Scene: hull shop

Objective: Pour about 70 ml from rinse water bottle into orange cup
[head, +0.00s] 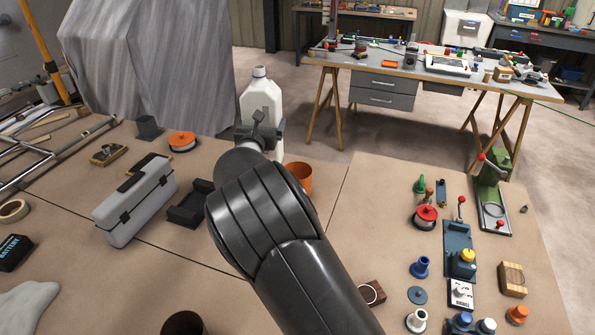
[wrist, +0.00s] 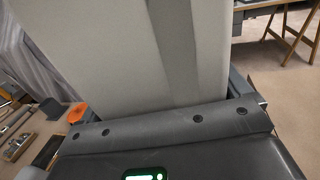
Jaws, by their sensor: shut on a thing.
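A white bottle with a narrow neck (head: 262,97) stands upright in my gripper (head: 260,128), beyond my arm in the head view. My gripper is shut on the bottle's body. In the wrist view the bottle's pale side (wrist: 110,50) fills the upper middle, close to the gripper's dark palm. The orange cup (head: 299,178) is on the brown work surface just right of the gripper, partly hidden by my arm. The bottle is upright, and its lower part is hidden behind the gripper and arm. I cannot tell whether it touches the surface.
A grey toolbox (head: 136,207) and a dark open bin (head: 190,205) lie left of my arm. Clamps, reels and small parts crowd the right side.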

